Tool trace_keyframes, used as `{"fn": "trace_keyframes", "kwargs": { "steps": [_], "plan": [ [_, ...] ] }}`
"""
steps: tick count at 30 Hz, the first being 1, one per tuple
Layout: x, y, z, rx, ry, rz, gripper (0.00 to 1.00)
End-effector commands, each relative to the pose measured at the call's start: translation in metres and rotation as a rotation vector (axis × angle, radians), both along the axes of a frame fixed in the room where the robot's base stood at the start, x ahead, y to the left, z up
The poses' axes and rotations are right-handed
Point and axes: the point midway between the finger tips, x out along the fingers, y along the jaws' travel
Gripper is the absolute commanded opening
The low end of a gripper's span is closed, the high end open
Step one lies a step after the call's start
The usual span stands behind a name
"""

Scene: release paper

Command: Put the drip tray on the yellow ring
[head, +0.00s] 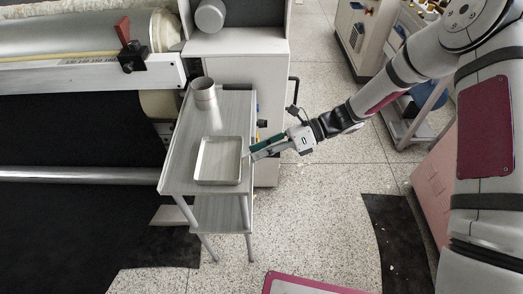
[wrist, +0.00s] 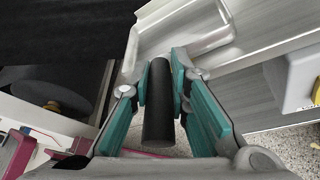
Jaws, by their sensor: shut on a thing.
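The drip tray (head: 219,161) is a shallow rectangular metal tray on the front part of a small grey table. It also shows at the top of the wrist view (wrist: 190,38). My gripper (head: 247,156) is at the tray's right side in the head view. In the wrist view its teal fingers (wrist: 161,88) are closed around a black cylindrical handle (wrist: 158,115) that points toward the tray's rim. The join between handle and tray is hard to see. Whether the tray touches the tabletop cannot be told. I cannot make out a yellow ring in either view.
The grey table (head: 181,168) also bears a metal cylinder (head: 203,94) at the back. A white cabinet (head: 237,72) stands behind it. A large roller machine (head: 80,70) is at the left. Speckled floor (head: 325,185) to the table's right is open.

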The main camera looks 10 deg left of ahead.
Motion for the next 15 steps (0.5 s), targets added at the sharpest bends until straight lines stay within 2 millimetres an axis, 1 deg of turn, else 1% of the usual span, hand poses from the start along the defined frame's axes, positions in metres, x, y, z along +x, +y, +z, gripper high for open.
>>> {"fn": "trace_keyframes", "kwargs": {
  "steps": [1, 2, 3, 4, 12, 15],
  "plan": [
    [0.0, 0.0003, -0.0014, 0.002, 0.001, 0.0, 0.0],
    [-0.0001, 0.0, -0.0019, 0.0, 0.001, 0.0, 0.21],
    [-0.0001, -0.0001, -0.0017, 0.0, 0.001, 0.0, 0.3],
    [-0.0002, -0.0001, -0.0015, 0.0, 0.001, 0.0, 0.37],
    [-0.0002, -0.0001, -0.0014, 0.0, 0.001, 0.0, 0.37],
    [-0.0002, -0.0003, 0.002, 0.0, 0.0, 0.0, 0.37]
  ]
}}
